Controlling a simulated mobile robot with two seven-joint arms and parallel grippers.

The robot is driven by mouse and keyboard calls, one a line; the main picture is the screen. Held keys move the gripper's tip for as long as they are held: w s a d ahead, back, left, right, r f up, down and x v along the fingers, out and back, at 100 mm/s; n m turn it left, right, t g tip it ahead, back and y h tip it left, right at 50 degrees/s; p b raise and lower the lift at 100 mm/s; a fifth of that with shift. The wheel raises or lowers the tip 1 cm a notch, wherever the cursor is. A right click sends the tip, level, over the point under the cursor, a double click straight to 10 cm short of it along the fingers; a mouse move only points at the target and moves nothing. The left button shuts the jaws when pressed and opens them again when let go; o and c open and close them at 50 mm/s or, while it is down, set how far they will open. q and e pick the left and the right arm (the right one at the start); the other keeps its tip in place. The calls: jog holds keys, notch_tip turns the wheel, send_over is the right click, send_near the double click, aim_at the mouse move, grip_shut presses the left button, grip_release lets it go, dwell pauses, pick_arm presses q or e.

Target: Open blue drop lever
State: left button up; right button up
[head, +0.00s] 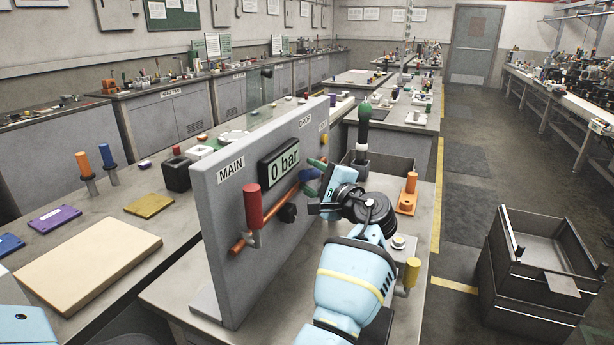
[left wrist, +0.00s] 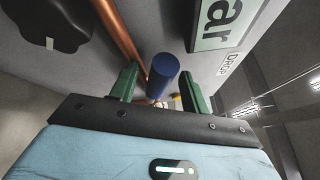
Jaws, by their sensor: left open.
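The blue drop lever (head: 308,174) is on the grey panel (head: 222,225), below the DROP label (head: 305,121) and right of the display. Its round blue handle also shows in the left wrist view (left wrist: 163,68), pointing toward the camera. My left gripper (head: 313,177) is at the lever. In the left wrist view its green fingers (left wrist: 159,76) are open, one on each side of the handle, with gaps visible. The gripper partly hides the lever in the head view. My right gripper is not in view.
The display (head: 280,166) reads 0 bar. A red-handled lever (head: 253,205) is under the MAIN label, on a copper pipe (head: 265,228). A black knob (head: 287,213) sits beside the pipe. A green-topped post (head: 364,130) and an orange handle (head: 409,190) stand beyond my arm.

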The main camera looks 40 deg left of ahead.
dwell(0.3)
pick_arm(q)
jog(key=shift+c, duration=1)
grip_shut()
